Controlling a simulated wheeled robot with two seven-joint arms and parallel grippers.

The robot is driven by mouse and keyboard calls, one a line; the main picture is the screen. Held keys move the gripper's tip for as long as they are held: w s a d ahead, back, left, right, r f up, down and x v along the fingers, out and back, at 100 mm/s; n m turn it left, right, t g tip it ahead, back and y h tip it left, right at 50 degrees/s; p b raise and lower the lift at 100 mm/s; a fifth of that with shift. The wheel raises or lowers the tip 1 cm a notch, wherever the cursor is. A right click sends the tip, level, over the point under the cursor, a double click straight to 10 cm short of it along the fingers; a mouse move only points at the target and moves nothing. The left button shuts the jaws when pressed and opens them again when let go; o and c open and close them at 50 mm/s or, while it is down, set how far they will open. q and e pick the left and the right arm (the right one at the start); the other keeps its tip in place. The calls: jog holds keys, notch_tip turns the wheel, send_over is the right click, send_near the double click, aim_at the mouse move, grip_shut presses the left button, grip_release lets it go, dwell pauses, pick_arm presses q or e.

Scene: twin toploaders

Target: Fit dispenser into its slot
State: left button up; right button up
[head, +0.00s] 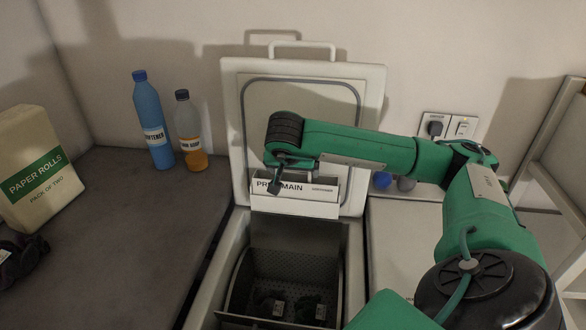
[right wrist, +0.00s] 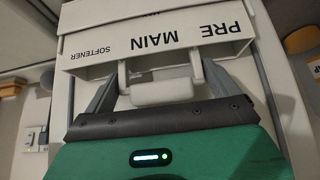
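The dispenser (head: 312,210) is a white drawer marked PRE and MAIN, at the lower inner side of the raised lid (head: 232,120). In the right wrist view the dispenser (right wrist: 155,48) shows upside down, with SOFTENER also readable and a white handle (right wrist: 160,91) towards me. My right gripper (head: 277,186) is at the dispenser's front. In the wrist view its two fingers (right wrist: 160,80) lie against both sides of the handle. How far the dispenser sits in its slot cannot be told. My left gripper is out of view.
The open drum (head: 292,262) below holds dark items. Another white machine top (head: 402,235) is at right. A blue bottle (head: 153,125), an orange-bottomed bottle (head: 190,135) and a paper rolls pack (head: 38,170) stand on the dark surface (head: 125,240) at left. A shelf frame (head: 560,140) is far right.

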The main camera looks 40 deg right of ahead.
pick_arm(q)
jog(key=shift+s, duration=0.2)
pick_arm(e)
jog(key=shift+o, duration=0.3)
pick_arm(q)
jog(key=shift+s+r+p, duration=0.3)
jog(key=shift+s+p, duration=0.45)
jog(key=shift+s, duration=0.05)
pick_arm(e)
jog(key=v, duration=1.3)
jog(key=shift+r, duration=0.35)
jog(key=shift+s+a, duration=0.1)
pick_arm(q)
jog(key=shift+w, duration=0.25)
